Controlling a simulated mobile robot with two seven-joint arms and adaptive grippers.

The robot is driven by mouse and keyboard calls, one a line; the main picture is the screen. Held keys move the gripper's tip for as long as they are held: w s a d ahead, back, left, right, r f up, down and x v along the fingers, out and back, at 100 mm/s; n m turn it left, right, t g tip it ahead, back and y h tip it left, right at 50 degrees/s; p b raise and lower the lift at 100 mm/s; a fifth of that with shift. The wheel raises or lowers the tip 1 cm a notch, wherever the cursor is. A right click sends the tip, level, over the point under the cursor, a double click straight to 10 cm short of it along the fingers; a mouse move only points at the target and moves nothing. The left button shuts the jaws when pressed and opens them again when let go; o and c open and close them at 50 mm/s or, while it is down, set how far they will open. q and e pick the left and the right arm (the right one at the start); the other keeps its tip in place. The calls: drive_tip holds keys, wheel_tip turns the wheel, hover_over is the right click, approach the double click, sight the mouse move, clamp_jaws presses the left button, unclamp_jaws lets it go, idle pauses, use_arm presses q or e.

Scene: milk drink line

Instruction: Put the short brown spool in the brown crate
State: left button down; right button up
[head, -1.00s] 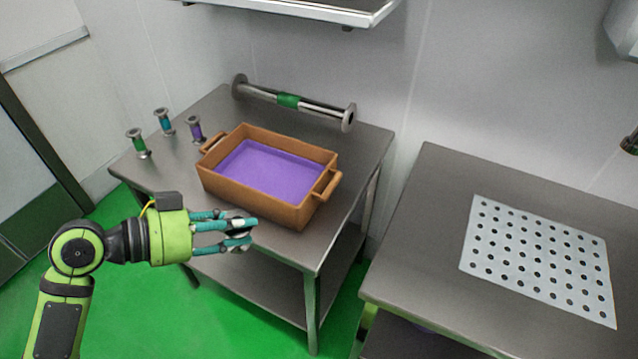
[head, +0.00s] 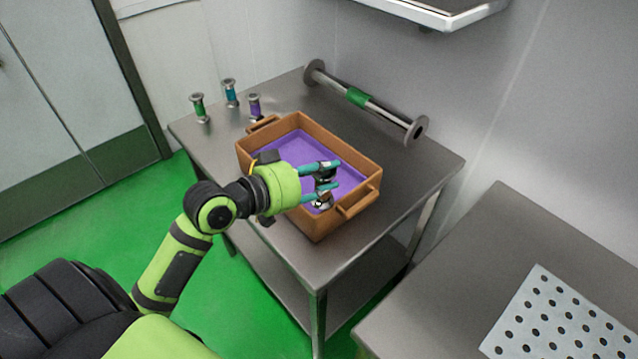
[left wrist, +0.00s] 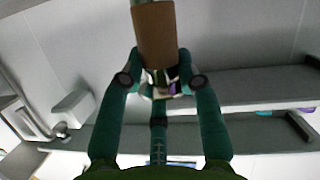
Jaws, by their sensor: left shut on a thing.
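My left gripper (head: 328,177) is shut on the short brown spool and holds it over the brown crate. In the left wrist view the spool's brown band (left wrist: 155,38) sticks out past the fingers, with shiny metal at its end between them. In the head view the fingers hide much of the spool; its metal end (head: 322,204) shows below them. The brown crate (head: 265,172) stands on the steel table, with a handle at each end and a purple inner floor. Part of the crate is hidden behind my left gripper. My right gripper is not in view.
Green (head: 199,108), teal (head: 230,92) and purple (head: 254,107) spools stand at the table's (head: 190,136) far left corner. A long spool with a green band (head: 358,97) lies along the back. A second table (head: 430,290) bears a perforated plate (head: 560,318).

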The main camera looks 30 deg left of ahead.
use_arm(q)
drive_tip(key=w+a+f, duration=0.3)
drive_tip(key=w+f, duration=0.2)
drive_tip(key=f, duration=0.2)
drive_tip(key=shift+w+f+p, duration=0.2)
drive_tip(key=shift+p, duration=0.1)
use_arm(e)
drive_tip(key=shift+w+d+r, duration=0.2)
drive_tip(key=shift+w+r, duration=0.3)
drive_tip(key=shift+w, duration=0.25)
use_arm(q)
drive_tip(key=shift+f+b, duration=0.65)
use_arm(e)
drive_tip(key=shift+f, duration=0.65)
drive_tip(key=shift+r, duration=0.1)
use_arm(q)
drive_tip(key=c, duration=0.9)
unclamp_jaws()
drive_tip(key=shift+o, duration=0.2)
drive_tip(key=shift+f, duration=0.1)
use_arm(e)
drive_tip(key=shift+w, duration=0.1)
